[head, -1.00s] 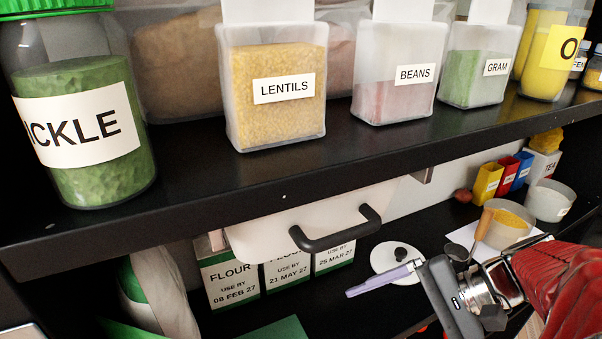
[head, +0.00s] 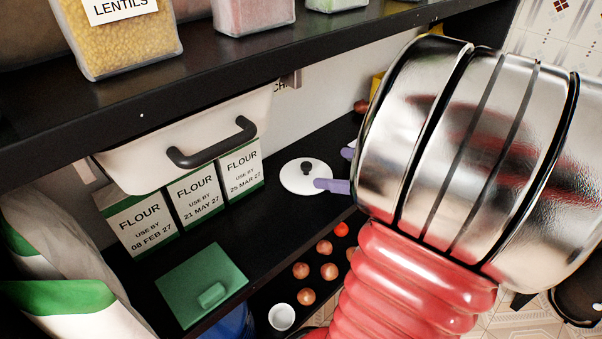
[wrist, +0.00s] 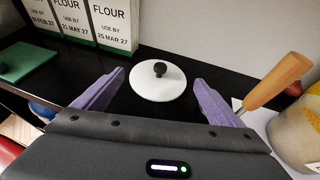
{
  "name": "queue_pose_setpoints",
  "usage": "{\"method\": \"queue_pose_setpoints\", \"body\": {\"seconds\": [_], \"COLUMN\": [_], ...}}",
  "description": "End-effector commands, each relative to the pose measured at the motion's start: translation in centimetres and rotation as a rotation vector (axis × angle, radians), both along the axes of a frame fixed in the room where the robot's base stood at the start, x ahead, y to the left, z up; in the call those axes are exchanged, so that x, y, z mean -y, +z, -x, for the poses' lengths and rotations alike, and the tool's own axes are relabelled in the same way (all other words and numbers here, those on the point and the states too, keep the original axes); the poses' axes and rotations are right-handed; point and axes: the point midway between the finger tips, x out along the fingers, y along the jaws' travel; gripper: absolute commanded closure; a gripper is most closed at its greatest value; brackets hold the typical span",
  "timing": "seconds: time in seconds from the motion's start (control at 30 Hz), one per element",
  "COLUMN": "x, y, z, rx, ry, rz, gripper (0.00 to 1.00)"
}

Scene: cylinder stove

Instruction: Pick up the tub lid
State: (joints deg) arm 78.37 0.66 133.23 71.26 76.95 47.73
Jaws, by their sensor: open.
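A round white lid with a black knob (head: 304,178) lies flat on the black lower shelf, right of the flour packs. It also shows in the wrist view (wrist: 158,84), straight ahead and between the lines of my fingers. My gripper (head: 340,170) has purple fingers and is open and empty. In the wrist view my gripper (wrist: 159,78) has its fingers wide apart, on the near side of the lid, with no visible contact. My arm hides most of the gripper in the head view. A green square lid-like piece with a grip (head: 203,283) lies nearer, at left.
Flour packs (head: 193,200) stand behind and left of the white lid. A white bin with a black handle (head: 180,148) hangs above them, under the upper shelf (head: 250,75). In the wrist view, a wooden handle (wrist: 280,80) and a clear tub (wrist: 300,132) are close at right.

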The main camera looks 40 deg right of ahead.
Motion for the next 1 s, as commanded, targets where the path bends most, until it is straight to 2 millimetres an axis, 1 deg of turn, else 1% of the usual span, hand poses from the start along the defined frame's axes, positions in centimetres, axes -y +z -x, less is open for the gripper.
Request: {"method": "queue_pose_setpoints", "body": {"seconds": [0.17, 0.27, 0.37, 0.8, 0.9, 1.0], "x": [0.0, -0.1, -0.4, -1.6, -1.8, -2.0], "y": [0.0, -0.2, -0.6, -2.7, -3.0, -3.3], "z": [0.0, -0.4, -1.3, -6.0, -6.9, -7.4], "rx": [0.0, 0.0, 0.0, -0.001, 0.0, 0.0], "ry": [-0.001, 0.001, 0.002, 0.002, 0.002, 0.0], "rz": [0.001, 0.001, 0.0, 0.0, 0.001, 0.002], "gripper": [0.1, 0.1, 0.1, 0.1, 0.1, 0.1]}}
